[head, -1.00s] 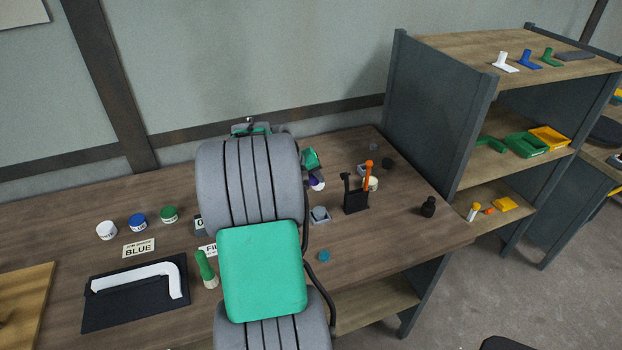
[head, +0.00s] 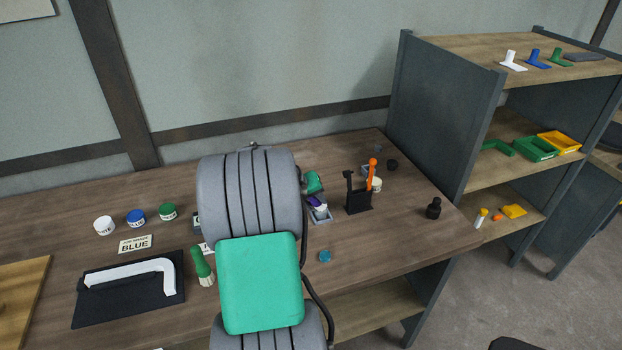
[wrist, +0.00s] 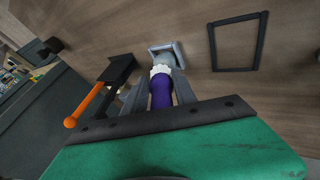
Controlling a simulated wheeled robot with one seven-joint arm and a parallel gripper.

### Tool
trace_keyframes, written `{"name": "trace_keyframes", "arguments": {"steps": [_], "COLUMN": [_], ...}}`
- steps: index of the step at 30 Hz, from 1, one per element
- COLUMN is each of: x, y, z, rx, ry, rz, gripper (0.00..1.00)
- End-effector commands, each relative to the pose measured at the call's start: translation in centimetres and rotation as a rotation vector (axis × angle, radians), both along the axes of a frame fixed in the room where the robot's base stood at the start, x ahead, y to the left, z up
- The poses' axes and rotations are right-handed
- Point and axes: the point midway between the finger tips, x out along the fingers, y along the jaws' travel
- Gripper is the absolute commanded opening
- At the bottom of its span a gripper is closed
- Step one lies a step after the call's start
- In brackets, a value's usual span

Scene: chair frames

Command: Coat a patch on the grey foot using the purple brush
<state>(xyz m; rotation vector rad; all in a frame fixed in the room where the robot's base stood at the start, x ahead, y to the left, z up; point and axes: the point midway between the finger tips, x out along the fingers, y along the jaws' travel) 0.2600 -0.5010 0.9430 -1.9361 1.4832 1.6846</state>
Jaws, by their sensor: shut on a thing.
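My gripper (wrist: 160,92) is shut on the purple brush (wrist: 161,90), with its pale bristles (wrist: 161,69) pointing away from the wrist. In the head view the purple brush (head: 317,202) shows just right of my arm, over the small square grey piece (head: 322,216) that looks like the grey foot. In the wrist view the grey foot (wrist: 176,50) lies straight beyond the bristles. The bristles overlap its near edge in the picture; I cannot tell whether they touch it. My arm hides much of the gripper in the head view.
A black holder (head: 358,201) with an orange-handled tool (head: 372,172) stands close right of the foot. A black rectangular frame (wrist: 238,42) lies on the other side. Paint pots, a green brush (head: 202,268) and a card reading BLUE (head: 135,244) are left. A shelf (head: 450,130) bounds the right.

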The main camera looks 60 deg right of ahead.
Motion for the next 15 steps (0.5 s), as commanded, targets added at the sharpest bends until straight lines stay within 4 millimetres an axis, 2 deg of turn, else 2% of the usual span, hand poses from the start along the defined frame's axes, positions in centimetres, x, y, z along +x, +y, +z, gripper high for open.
{"name": "trace_keyframes", "arguments": {"steps": [15], "x": [-0.9], "y": [1.3], "z": [0.0], "rx": [-0.002], "ry": [-0.001], "rz": [-0.01], "gripper": [0.0]}}
